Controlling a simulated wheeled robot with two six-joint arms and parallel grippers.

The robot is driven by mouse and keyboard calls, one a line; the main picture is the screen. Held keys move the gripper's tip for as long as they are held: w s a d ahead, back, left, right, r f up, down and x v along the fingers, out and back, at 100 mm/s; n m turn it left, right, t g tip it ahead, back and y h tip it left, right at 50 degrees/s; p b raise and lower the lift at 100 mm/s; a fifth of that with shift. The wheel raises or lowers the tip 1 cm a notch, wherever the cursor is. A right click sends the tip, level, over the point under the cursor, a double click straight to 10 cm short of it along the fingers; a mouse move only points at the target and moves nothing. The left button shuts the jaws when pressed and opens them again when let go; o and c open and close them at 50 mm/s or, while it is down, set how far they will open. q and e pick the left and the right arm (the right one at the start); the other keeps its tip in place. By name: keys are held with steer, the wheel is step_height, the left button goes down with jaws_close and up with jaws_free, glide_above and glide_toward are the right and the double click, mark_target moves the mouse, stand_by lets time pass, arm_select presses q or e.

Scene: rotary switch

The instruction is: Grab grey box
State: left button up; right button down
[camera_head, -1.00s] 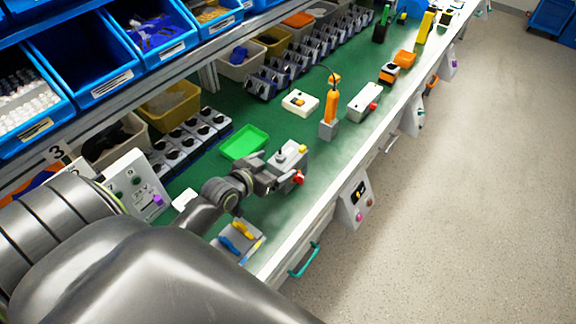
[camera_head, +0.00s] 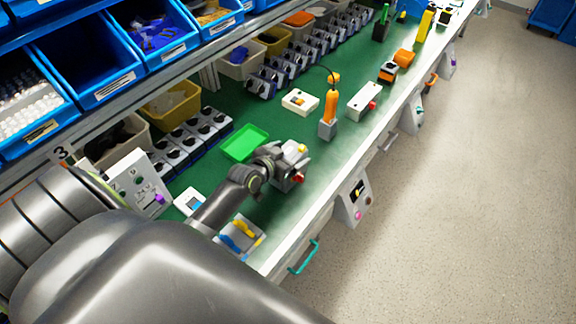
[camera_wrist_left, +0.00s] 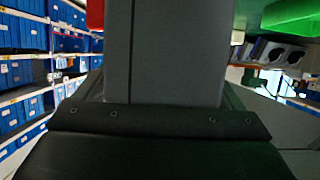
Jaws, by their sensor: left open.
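A grey box with a red knob and a yellow top button (camera_head: 289,184) stands on the green bench, mostly hidden behind my left gripper (camera_head: 284,164). My left gripper is at the box, reaching over it from the left, and its jaws are open. In the left wrist view a large grey surface (camera_wrist_left: 165,55), which looks like the box, fills the middle close to the gripper, with a red part (camera_wrist_left: 95,14) at its upper left. The fingertips are hard to make out, and I cannot tell whether they touch the box. My right gripper is not in view.
A green tray (camera_head: 243,143) lies just behind the gripper. A small grey tray with blue and yellow tools (camera_head: 239,236) lies nearer the front edge. An orange-handled device (camera_head: 329,115) and white boxes (camera_head: 299,102) stand farther along. Blue bins (camera_head: 85,55) line the rack at left.

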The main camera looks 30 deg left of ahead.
arm_select(q)
steer(key=c, duration=1.7)
steer(key=shift+r, duration=0.1)
